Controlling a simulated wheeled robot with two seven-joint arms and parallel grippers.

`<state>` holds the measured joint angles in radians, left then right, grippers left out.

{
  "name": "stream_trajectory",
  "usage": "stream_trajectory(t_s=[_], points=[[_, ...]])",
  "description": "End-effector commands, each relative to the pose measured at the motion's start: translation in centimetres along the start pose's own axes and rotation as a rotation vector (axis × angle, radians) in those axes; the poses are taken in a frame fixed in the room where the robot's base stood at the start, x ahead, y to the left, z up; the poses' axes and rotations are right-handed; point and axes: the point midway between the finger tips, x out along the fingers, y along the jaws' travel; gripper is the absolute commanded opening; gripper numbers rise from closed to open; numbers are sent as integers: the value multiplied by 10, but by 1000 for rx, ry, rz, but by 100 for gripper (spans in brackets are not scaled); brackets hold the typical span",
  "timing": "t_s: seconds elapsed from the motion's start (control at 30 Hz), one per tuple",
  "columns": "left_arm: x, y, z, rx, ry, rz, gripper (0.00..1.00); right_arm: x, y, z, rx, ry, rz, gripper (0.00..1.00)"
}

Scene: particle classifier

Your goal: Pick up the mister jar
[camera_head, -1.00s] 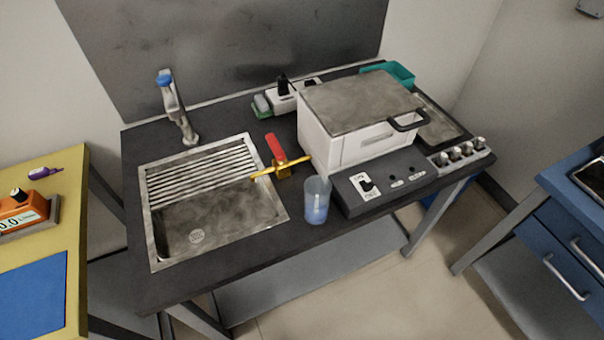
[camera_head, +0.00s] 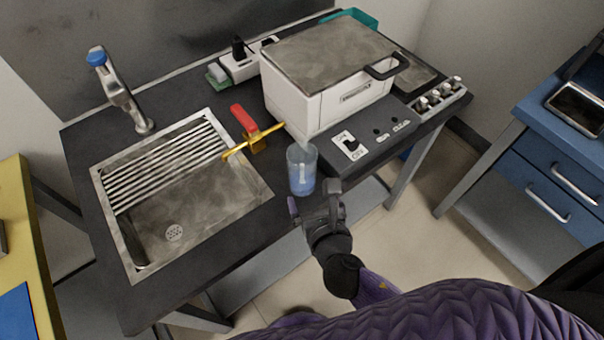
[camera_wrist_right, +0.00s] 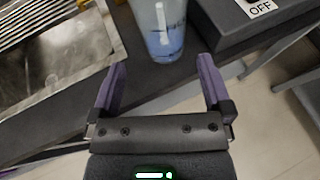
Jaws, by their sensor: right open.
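The mister jar (camera_head: 302,170) is a clear cup-like jar with blue liquid and a pale stick-like part inside. It stands upright on the dark tabletop near the front edge, right of the sink. A faint pale mist shows above it. In the right wrist view the jar (camera_wrist_right: 160,32) is ahead of the fingers, its top cut off. My right gripper (camera_head: 315,195) is in front of the jar, at the table's front edge. Its two purple fingers (camera_wrist_right: 163,88) are spread with nothing between them, apart from the jar. My left gripper is not in view.
A sink (camera_head: 195,229) lies left of the jar, with a faucet (camera_head: 120,98) behind it. A white lidded box (camera_head: 330,108) and dark control panel (camera_head: 352,150) stand close on the right.

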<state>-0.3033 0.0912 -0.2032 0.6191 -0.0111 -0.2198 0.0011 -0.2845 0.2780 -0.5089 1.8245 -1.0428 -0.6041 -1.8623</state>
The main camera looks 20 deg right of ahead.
Motion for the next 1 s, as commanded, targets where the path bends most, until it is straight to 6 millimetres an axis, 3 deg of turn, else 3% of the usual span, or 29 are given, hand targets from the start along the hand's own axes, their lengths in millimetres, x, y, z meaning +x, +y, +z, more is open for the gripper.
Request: stream_trajectory(t_s=[0.4, 0.5, 0.7, 0.77, 1.0], points=[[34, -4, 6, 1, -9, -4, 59, 80, -3, -10, 0, 0, -1, 100], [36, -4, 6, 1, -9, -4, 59, 89, -3, -8, 1, 1, 1, 100], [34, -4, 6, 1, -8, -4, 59, 90, -3, -6, 1, 1, 1, 100], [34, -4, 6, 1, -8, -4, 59, 90, -3, -6, 1, 1, 1, 89], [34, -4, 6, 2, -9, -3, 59, 89, -3, -6, 2, 1, 1, 39]])
